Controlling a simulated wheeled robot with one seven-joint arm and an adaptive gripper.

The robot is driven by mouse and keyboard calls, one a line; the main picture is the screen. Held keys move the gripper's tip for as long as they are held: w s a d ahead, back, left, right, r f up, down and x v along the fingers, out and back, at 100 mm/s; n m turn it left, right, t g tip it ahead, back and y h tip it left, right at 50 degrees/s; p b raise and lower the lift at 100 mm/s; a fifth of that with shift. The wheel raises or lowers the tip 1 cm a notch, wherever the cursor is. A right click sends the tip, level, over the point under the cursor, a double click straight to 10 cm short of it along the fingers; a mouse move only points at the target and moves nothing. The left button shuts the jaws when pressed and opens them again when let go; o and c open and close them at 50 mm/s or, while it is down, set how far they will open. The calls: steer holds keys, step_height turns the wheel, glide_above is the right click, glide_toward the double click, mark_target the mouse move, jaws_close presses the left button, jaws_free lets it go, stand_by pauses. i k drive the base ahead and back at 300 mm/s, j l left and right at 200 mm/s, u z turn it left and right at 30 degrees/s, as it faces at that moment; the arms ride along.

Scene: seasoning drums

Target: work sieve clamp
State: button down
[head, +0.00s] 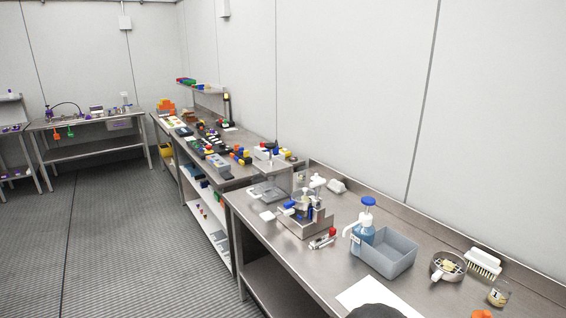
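A metal fixture (303,213) with a stepped base, blue parts and a round top stands on the near steel bench (335,215). It could be the sieve clamp, but it is too small to tell whether its clamp is open or shut. A round metal dish like a sieve (437,262) sits at the right of the same bench, with pale pieces in it and a white part at its front. My gripper is not in view. A dark rounded shape at the bottom edge is cut off, and I cannot tell what it is.
A grey bin (384,255), a blue-topped pump bottle (366,225), a white brush (484,262), a small jar (497,297) and a white sheet (372,296) occupy the near bench. Crowded benches (215,150) run farther back along the wall. The floor (125,235) at left is clear.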

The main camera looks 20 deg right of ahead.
mark_target(316, 185)
steer(key=i, duration=1.85)
steer(key=i+z, duration=0.1)
steer(key=z, duration=0.3)
